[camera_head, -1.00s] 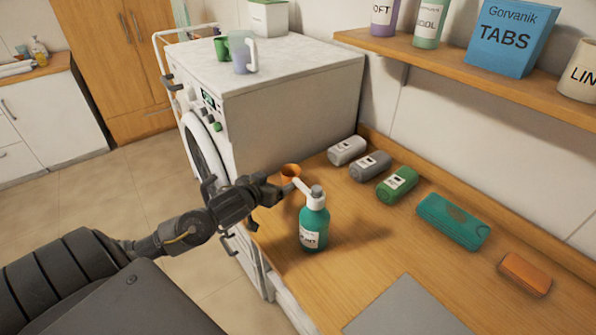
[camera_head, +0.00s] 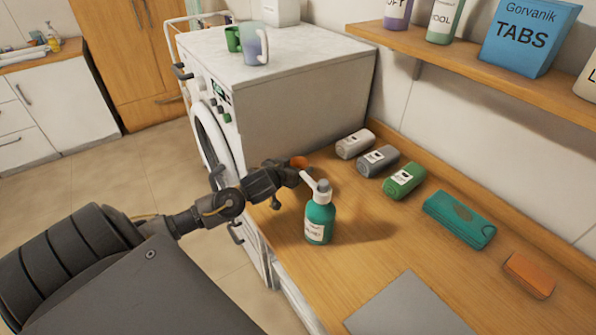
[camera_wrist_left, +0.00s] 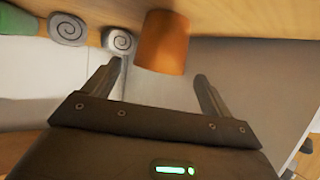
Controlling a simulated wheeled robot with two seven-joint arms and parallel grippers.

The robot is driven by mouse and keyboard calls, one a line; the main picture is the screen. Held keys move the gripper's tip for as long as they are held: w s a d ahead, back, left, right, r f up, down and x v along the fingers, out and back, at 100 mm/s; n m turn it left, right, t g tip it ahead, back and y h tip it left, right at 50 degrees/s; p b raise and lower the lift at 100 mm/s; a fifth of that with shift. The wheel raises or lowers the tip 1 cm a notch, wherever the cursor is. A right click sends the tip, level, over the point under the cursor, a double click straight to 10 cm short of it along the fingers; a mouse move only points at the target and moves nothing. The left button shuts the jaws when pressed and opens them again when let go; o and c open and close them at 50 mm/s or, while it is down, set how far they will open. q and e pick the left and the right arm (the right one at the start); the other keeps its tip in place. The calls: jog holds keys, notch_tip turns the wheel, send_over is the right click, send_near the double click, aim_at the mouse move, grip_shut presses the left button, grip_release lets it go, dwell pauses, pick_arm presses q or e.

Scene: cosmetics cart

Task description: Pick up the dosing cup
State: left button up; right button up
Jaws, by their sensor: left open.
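The small orange cup (camera_head: 299,162), which looks like the dosing cup, is at the left end of the wooden counter, behind the teal pump bottle. In the head view my left gripper (camera_head: 295,174) partly hides it. In the left wrist view the orange cup (camera_wrist_left: 163,42) is ahead of the fingertips, in line with the gap between them. My left gripper (camera_wrist_left: 157,72) is open and empty, and a little space shows between its fingertips and the cup. My right gripper is not in view.
The teal pump bottle (camera_head: 319,218) stands close beside my left gripper. Rolled towels (camera_head: 404,181), a teal pack (camera_head: 459,219) and an orange block (camera_head: 529,276) lie along the wall. The white washing machine (camera_head: 290,103) with two cups on top is behind.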

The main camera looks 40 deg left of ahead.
aim_at(299, 160)
pick_arm(q)
jog(key=x, duration=0.3)
jog(key=shift+w+f+p, duration=0.2)
jog(key=shift+w+p, duration=0.1)
jog(key=shift+w, duration=0.1)
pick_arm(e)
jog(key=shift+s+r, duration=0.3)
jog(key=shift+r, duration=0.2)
pick_arm(q)
jog(key=c, duration=1)
jog(key=shift+r, duration=0.1)
jog(key=shift+r, duration=0.55)
jog(key=s+r, duration=0.8)
jog(key=s, duration=0.1)
jog(key=s+r+p, duration=0.1)
jog(key=s+r, duration=0.2)
jog(key=s, duration=0.2)
jog(key=shift+a+r, duration=0.4)
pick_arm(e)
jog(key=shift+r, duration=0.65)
